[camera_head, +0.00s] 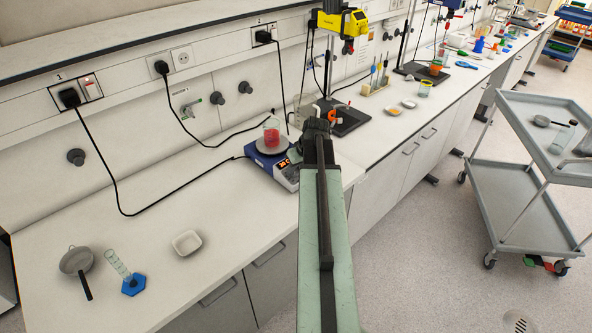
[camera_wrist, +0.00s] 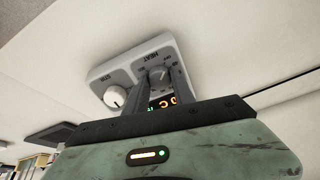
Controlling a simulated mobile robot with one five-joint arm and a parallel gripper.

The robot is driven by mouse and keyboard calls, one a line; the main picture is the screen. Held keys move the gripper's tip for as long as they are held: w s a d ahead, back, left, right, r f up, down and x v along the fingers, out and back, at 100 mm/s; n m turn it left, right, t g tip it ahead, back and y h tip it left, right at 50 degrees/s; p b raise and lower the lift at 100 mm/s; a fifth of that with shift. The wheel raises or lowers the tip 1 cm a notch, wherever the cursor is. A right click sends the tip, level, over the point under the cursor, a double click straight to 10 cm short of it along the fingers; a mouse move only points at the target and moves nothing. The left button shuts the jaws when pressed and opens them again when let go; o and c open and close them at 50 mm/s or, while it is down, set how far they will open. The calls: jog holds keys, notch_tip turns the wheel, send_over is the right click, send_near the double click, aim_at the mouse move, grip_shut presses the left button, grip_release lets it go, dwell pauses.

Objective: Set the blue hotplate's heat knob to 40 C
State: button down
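The blue hotplate (camera_head: 259,159) stands on the bench in the head view, with a red-filled beaker (camera_head: 271,134) on its plate. Its control panel shows close up in the wrist view. The heat knob (camera_wrist: 158,75) sits under the HEAT label, and the white stir knob (camera_wrist: 116,97) is to its left. My gripper (camera_wrist: 158,72) has its two dark fingers apart, one on each side of the heat knob. I cannot tell whether they touch it. Orange display digits (camera_wrist: 166,102) show partly between the fingers; the full reading is hidden. In the head view my arm hides the gripper's fingertips.
A stand with a black base (camera_head: 350,120) is right behind the hotplate. A white dish (camera_head: 186,242), a blue-footed cylinder (camera_head: 133,285) and a strainer (camera_head: 76,262) lie on the left bench. Black cables run behind. A grey cart (camera_head: 515,205) stands on the right.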

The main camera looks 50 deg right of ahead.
jog(key=shift+m+h, duration=0.3)
jog(key=shift+m, duration=2.5)
jog(key=shift+a, duration=0.1)
jog(key=c, duration=1.1)
grip_release()
jog(key=shift+o, duration=0.2)
jog(key=p+v, duration=0.7)
jog(key=shift+r, duration=0.4)
